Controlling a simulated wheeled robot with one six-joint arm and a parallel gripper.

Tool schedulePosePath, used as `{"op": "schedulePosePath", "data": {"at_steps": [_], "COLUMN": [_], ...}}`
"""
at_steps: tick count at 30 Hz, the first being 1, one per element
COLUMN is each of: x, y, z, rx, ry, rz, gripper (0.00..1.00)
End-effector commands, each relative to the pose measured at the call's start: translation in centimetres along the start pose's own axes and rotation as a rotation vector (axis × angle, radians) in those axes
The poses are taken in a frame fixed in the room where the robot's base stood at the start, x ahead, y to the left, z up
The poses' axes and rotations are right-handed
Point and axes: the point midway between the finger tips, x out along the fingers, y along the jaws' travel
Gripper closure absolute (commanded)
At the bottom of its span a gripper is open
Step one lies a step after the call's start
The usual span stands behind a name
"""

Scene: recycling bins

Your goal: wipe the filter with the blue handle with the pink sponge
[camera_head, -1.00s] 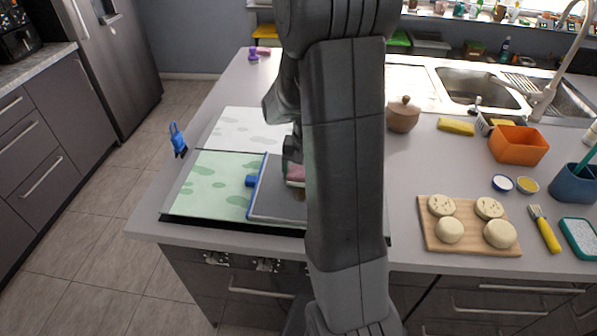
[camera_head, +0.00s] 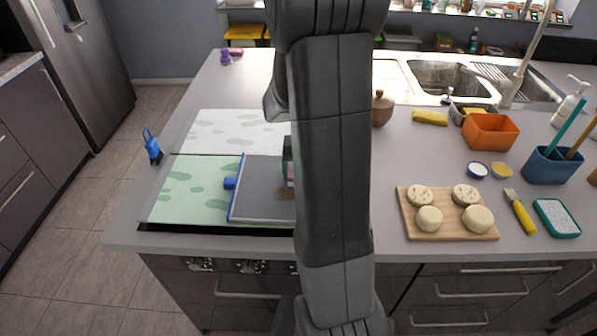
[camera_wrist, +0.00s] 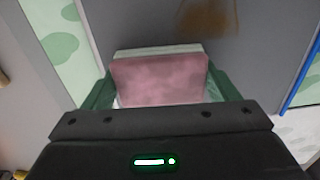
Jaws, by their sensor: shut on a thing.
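The filter (camera_head: 262,205) is a flat grey panel with a blue edge and a blue handle (camera_head: 230,183) on its left side. It lies on the green-patterned stove cover, its right part hidden behind my arm. A brown stain (camera_wrist: 205,18) shows on the grey filter surface at the top of the wrist view. My gripper (camera_wrist: 158,85) is shut on the pink sponge (camera_wrist: 160,78), which has a pale layer behind its pink face. The sponge is over the grey panel, short of the stain; I cannot tell whether it touches.
The counter behind the stove is mostly clear.

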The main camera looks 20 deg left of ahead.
Motion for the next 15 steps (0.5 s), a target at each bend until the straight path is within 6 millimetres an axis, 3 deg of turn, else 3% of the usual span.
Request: {"op": "schedulePosePath", "data": {"at_steps": [5,15], "x": [-0.08,-0.33], "y": [1.3,1.33], "z": [0.0,-0.03], "rx": [0.002,-0.001], "ry": [0.0,0.001], "rz": [0.0,0.0], "gripper": [0.44,0.44]}}
